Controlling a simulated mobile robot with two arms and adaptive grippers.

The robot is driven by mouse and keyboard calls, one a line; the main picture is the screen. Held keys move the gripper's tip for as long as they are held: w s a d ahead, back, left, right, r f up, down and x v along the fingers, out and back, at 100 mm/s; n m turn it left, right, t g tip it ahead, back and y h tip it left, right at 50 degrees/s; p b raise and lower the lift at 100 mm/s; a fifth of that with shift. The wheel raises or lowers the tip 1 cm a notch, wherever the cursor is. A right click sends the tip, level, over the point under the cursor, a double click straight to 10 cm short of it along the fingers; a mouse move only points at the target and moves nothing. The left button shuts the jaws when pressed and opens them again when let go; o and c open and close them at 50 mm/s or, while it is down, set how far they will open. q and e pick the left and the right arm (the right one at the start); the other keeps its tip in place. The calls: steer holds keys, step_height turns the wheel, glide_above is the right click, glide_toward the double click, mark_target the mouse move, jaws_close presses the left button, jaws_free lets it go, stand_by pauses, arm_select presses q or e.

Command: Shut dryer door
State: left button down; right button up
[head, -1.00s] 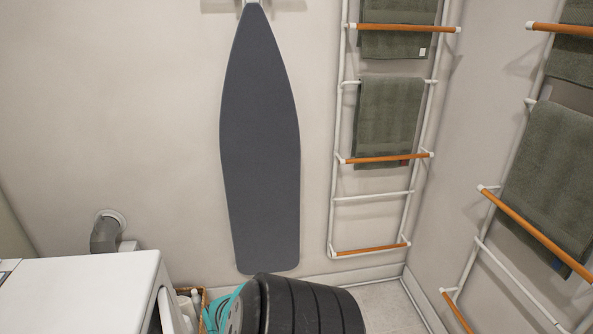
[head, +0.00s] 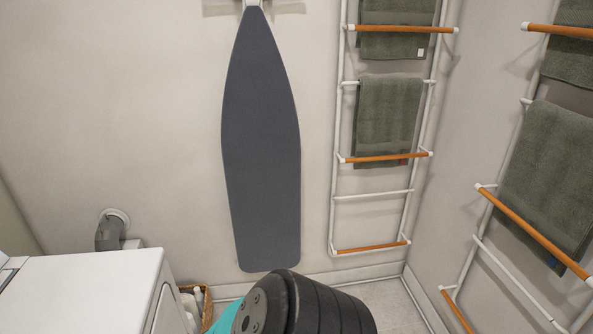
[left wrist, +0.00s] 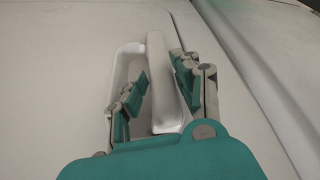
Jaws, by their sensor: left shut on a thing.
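The white dryer (head: 80,295) stands at the lower left of the head view, with its top and a strip of its front side showing. In the left wrist view a white door handle (left wrist: 158,50) lies in a recess of a pale panel. My left gripper (left wrist: 161,77) has its teal and grey fingers on either side of the handle bar and is shut on it. A thin dark line runs beside the panel's right edge. The door's full face and the gripper's fingers are hidden in the head view. My right gripper is in neither view.
A wicker basket (head: 206,300) with white bottles stands beside the dryer. A grey ironing board (head: 262,150) hangs on the wall. Racks with green towels (head: 388,115) are at the right. Bare floor (head: 390,300) shows at the lower right.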

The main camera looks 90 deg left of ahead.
arm_select(q)
steer(key=shift+s+d, duration=0.4)
steer(key=shift+d, duration=0.2)
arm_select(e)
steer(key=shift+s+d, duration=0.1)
arm_select(q)
steer(key=c, duration=1.1)
jaws_free()
steer(key=shift+s, duration=0.15)
steer(key=shift+c, duration=0.2)
steer(key=shift+o, duration=0.5)
steer(key=shift+s, duration=0.1)
steer(key=v, duration=1.2)
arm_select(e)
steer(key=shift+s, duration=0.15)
